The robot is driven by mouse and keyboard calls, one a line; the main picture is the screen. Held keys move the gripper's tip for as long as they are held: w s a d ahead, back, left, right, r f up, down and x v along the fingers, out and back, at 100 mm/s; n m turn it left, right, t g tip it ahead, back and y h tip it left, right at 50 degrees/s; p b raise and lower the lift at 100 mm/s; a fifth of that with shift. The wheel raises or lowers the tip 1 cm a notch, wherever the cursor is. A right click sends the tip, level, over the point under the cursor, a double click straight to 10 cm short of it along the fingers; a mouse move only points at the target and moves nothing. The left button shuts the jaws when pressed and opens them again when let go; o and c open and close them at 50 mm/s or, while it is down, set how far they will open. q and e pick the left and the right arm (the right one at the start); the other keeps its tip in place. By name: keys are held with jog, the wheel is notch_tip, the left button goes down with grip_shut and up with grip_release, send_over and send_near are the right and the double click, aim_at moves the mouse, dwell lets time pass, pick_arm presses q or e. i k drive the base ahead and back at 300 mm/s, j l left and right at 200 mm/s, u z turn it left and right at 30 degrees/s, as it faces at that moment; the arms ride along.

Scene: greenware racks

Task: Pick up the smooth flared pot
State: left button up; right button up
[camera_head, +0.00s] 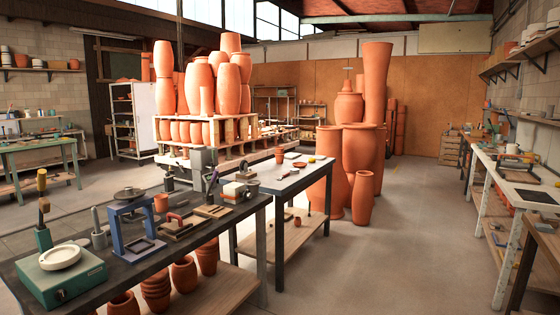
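Several terracotta pots are in view, and I cannot tell for certain which is the smooth flared pot. A small pot with a wider rim (279,156) stands upright on the second workbench, and its surface looks smooth. Another small pot (161,203) stands on the near dark bench. On the shelf under that bench are a ribbed pot (156,289), a plainer pot (184,274) and others, partly hidden by the bench top. A tall flared vase (376,85) rises from the floor group behind. Neither of my grippers is in view.
The near dark bench (225,222) holds tools, a blue frame (133,226) and a green wheel unit (62,277). Large pots crowd a pallet rack (204,163). A right-hand bench (508,178) runs along the wall. The concrete floor (390,245) between the benches is clear.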

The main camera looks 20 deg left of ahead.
aim_at(279, 158)
jog(key=i+l+z, duration=0.1)
jog(key=i+z, duration=0.2)
jog(key=i, duration=0.45)
jog(key=i+l, duration=0.1)
jog(key=i, duration=0.95)
jog(key=i+l, duration=0.1)
jog(key=i, duration=0.95)
jog(key=i+u, duration=0.1)
jog(key=i, duration=0.6)
jog(key=i+l+u, duration=0.1)
jog(key=i, duration=0.6)
jog(key=i+l+u, duration=0.15)
jog(key=i, duration=0.55)
jog(key=i+u, duration=0.2)
jog(key=i, duration=0.4)
jog(key=i+u, duration=0.25)
jog(key=i, duration=0.4)
jog(key=i+l+u, duration=0.2)
jog(key=i, duration=0.4)
